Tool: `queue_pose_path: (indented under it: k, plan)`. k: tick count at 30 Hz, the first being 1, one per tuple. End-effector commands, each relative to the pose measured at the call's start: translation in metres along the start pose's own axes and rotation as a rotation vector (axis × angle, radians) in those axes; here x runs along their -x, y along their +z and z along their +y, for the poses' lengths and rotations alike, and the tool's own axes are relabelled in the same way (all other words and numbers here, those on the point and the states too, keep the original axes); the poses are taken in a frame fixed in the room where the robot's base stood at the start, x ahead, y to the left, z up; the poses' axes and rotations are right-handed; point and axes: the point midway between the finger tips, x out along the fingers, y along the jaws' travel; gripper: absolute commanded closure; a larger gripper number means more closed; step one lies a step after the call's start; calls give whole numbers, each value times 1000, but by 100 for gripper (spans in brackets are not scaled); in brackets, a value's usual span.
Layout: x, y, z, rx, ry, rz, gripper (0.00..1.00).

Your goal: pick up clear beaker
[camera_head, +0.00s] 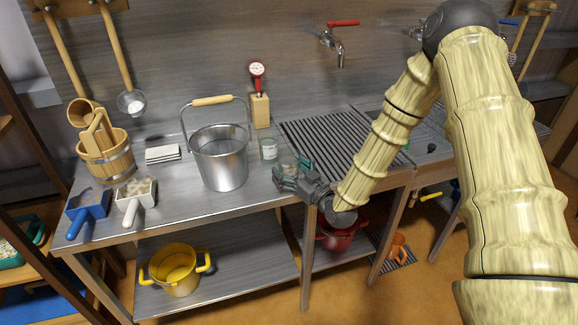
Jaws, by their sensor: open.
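Two small clear glass vessels stand on the metal counter to the right of the bucket. One glass vessel with a pale label (268,149) stands close to the bucket. The other clear vessel (288,162) is nearer to me, and its lower part is hidden by my gripper. I cannot tell which one is the clear beaker. My gripper (291,171) is open, low at the counter's front edge, with its fingers at the nearer vessel. Whether they touch it cannot be told.
A metal bucket (221,160) with a raised handle stands left of the vessels. A dial thermometer on a wooden block (260,109) stands behind them. A ribbed drainboard (335,144) lies to the right. Blue (87,206) and white (135,198) scoops sit at the counter's left.

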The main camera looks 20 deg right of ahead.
Motion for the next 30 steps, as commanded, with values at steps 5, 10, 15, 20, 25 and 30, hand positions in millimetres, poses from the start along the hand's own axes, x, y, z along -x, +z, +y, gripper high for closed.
queue_pose_path:
  k: [5,10,15,20,25,30]
  plan:
    - [-8,1,-1,-1,-1,-2,16]
    - [-8,1,-1,-1,-1,-2,16]
    - [-8,1,-1,-1,0,-2,43]
    - [-8,1,0,-1,0,-2,66]
    - [-8,1,0,-1,0,-2,66]
    - [-8,-1,0,-1,0,-1,66]
